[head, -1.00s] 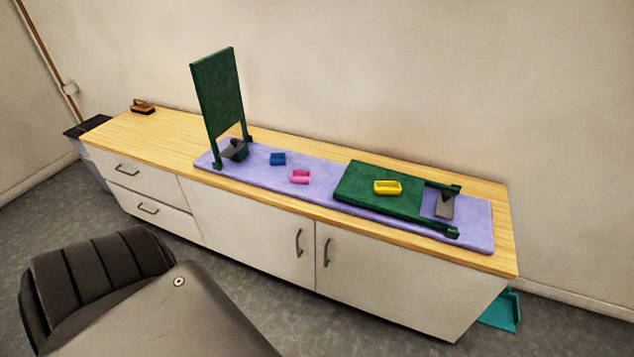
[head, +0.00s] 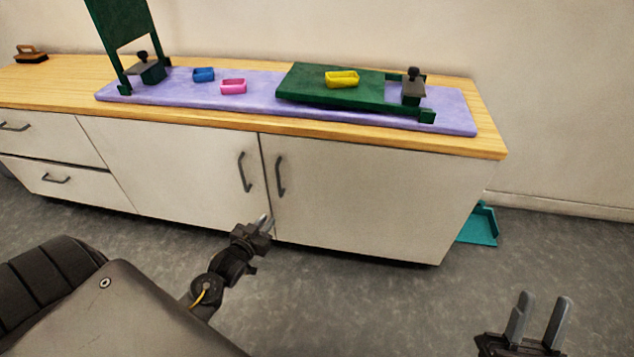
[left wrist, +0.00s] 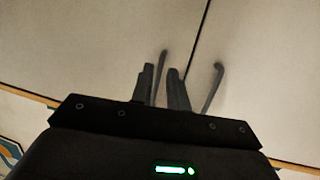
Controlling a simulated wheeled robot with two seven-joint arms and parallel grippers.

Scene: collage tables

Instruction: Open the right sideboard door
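The right sideboard door (head: 370,195) is a white panel, closed, with a dark grey bar handle (head: 280,177) near its left edge. My left gripper (head: 266,222) is below and slightly left of this handle, in front of the seam between the doors, apart from it and empty. Its fingers are a little apart in the left wrist view (left wrist: 162,85). Two dark handles show there near the fingers, on either side of a door seam; I cannot tell which is which. My right gripper (head: 538,318) is open and empty at the lower right, over the floor.
The left cupboard door (head: 180,170) and its handle (head: 244,172) are beside the right one. Drawers (head: 45,150) are further left. A teal dustpan (head: 480,225) lies right of the sideboard. The floor before the right door is clear.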

